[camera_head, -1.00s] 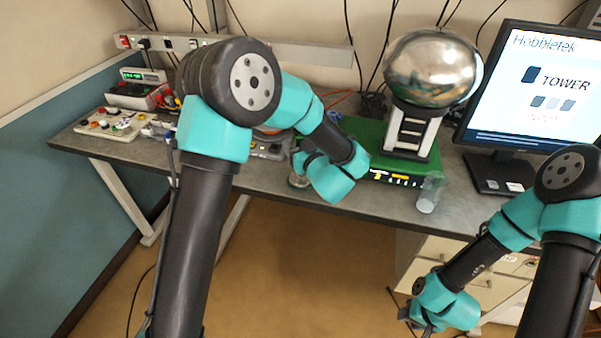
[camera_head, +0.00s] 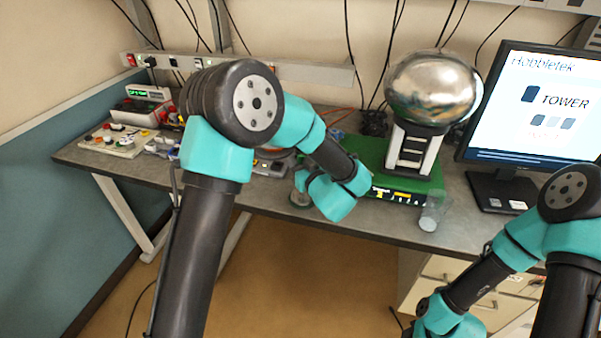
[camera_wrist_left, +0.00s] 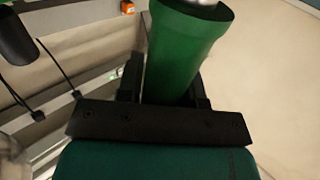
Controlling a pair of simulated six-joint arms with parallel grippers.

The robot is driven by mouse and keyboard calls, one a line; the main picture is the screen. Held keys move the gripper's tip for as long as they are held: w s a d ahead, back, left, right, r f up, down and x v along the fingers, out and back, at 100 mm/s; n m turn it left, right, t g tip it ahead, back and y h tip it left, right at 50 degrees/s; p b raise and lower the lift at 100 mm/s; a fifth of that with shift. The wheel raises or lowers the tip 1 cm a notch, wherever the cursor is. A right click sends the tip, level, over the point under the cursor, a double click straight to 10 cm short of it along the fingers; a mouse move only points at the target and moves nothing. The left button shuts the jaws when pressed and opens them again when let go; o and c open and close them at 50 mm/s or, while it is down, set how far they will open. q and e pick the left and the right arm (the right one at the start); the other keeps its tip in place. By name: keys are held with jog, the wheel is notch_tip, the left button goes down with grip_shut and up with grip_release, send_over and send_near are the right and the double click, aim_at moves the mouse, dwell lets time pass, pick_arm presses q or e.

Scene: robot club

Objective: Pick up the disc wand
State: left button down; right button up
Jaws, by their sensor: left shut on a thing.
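My left gripper (camera_wrist_left: 166,78) is shut on a green, flared, handle-like piece that fills the space between its dark fingers in the left wrist view. Shiny metal shows at the top of this piece, which I take to be the disc wand (camera_wrist_left: 180,55). In the head view my left gripper (camera_head: 328,194) is over the front of the bench, and its fingertips and the held piece are hard to make out. My right gripper (camera_head: 437,322) is low at the bottom edge, partly cut off, and its jaws do not show clearly.
A metal sphere (camera_head: 432,90) stands on a green-based machine behind and right of my left gripper. A clear cup (camera_head: 431,212) stands near the bench's (camera_head: 360,212) front edge. A monitor (camera_head: 535,100) is at the right. Electronics (camera_head: 118,140) crowd the left end.

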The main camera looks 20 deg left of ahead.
pick_arm(q)
jog(key=s+d+r, duration=0.2)
jog(key=s, duration=0.5)
jog(key=s+d+r, duration=0.2)
jog(key=s+r, duration=0.1)
jog(key=s, duration=0.5)
jog(key=shift+s+d, duration=0.2)
jog(key=shift+d, duration=0.1)
